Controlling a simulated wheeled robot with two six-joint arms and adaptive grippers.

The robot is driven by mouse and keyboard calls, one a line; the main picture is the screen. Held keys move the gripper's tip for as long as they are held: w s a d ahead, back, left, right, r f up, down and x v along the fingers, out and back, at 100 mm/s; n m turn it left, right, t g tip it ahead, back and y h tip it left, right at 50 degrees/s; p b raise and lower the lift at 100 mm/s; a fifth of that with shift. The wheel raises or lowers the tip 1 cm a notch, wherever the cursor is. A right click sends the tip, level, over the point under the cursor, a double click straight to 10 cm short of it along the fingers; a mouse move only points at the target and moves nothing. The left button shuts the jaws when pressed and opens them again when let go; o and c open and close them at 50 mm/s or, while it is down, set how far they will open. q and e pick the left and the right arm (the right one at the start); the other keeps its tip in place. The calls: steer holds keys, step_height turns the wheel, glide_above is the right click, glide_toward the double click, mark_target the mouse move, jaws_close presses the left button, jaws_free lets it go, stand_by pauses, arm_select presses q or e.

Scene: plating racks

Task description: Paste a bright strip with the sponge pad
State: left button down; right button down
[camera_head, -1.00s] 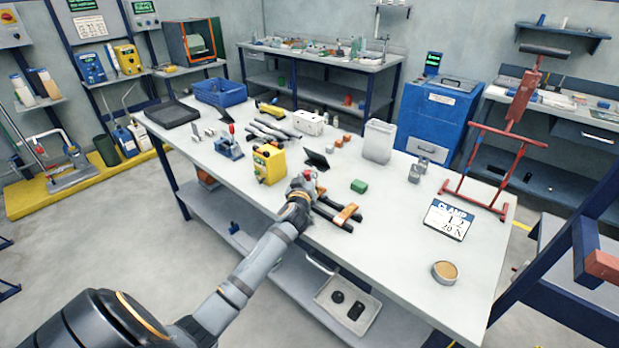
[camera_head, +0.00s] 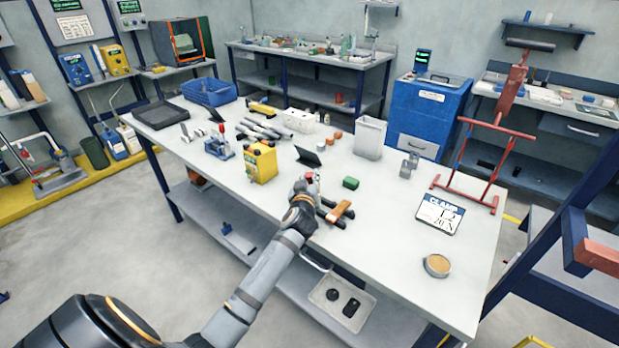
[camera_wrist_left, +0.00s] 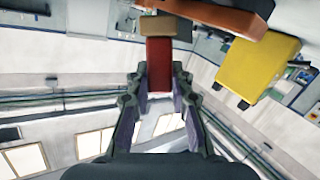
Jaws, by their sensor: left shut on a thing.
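My left gripper (camera_head: 308,183) is over the near edge of the grey-white table (camera_head: 390,270). In the left wrist view its fingers (camera_wrist_left: 160,85) are shut on a red block (camera_wrist_left: 159,65) with a tan block (camera_wrist_left: 157,26) at its far end, which looks like the sponge pad. In the head view only a small red bit of it shows at the fingertips. A round tin (camera_head: 437,266) with a tan top stands on the table at the right. I cannot make out a bright strip. My right gripper is not in view.
Black tools with an orange part (camera_head: 341,210) lie right beside the gripper. A yellow box (camera_head: 261,163), a green block (camera_head: 350,183) and a black wedge (camera_head: 308,156) stand near. A red stand (camera_head: 467,190) and a CLAMP card (camera_head: 440,214) are at the right. Table around the tin is clear.

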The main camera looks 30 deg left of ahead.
arm_select(q)
steer(key=shift+r+p, duration=1.75)
steer(key=shift+r, duration=1.1)
step_height(320, 180, up, 3)
steer(key=p, duration=0.2)
steer(key=shift+r+p, duration=0.15)
steer(key=shift+p, duration=0.15)
